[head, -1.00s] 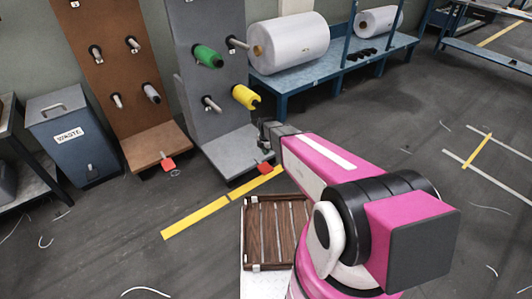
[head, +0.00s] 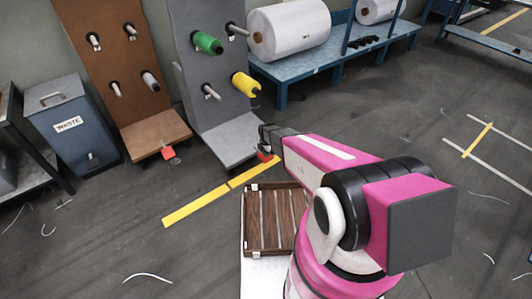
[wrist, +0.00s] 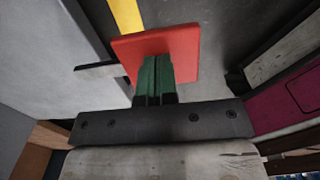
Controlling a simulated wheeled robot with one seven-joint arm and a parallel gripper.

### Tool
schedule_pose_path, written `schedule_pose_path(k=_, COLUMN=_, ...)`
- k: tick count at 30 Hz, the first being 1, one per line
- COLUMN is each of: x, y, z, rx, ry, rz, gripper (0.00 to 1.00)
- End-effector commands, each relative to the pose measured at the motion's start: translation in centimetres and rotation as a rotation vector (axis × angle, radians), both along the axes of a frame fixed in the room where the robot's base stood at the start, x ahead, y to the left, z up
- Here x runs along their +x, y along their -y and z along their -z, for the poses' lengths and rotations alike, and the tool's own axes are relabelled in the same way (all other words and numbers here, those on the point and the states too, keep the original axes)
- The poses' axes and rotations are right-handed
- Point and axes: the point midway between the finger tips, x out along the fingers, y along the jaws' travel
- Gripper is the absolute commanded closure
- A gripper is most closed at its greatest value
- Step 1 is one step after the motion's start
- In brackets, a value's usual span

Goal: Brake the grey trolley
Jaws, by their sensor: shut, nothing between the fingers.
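The grey trolley (head: 237,142) stands upright beside a brown one, with a green spool (head: 208,43) and a yellow spool (head: 245,84) on its pegs. Its red brake pedal (head: 264,156) shows at the front right corner of its base, partly hidden by my gripper (head: 262,140). In the wrist view the red pedal (wrist: 165,42) is a flat plate straight ahead of the fingertips. My gripper (wrist: 155,75) is shut and empty, its green fingers side by side in front of the pedal. I cannot tell whether they touch it.
The brown trolley (head: 148,128) with its own red pedal (head: 168,153) and a waste bin (head: 72,125) stand to the left. A blue bench (head: 300,69) with white rolls is behind. A slatted wooden tray (head: 249,220) lies below my arm. The floor to the right is mostly clear.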

Motion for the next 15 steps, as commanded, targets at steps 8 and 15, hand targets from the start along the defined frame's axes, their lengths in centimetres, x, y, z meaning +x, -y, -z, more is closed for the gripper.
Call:
schedule_pose_path(k=8, x=-0.3, y=0.1, z=0.4, rx=0.022, ry=0.029, rz=0.001, gripper=1.0)
schedule_pose_path(k=15, x=-0.6, y=0.3, z=2.1, rx=0.119, ry=0.171, rz=0.001, gripper=1.0)
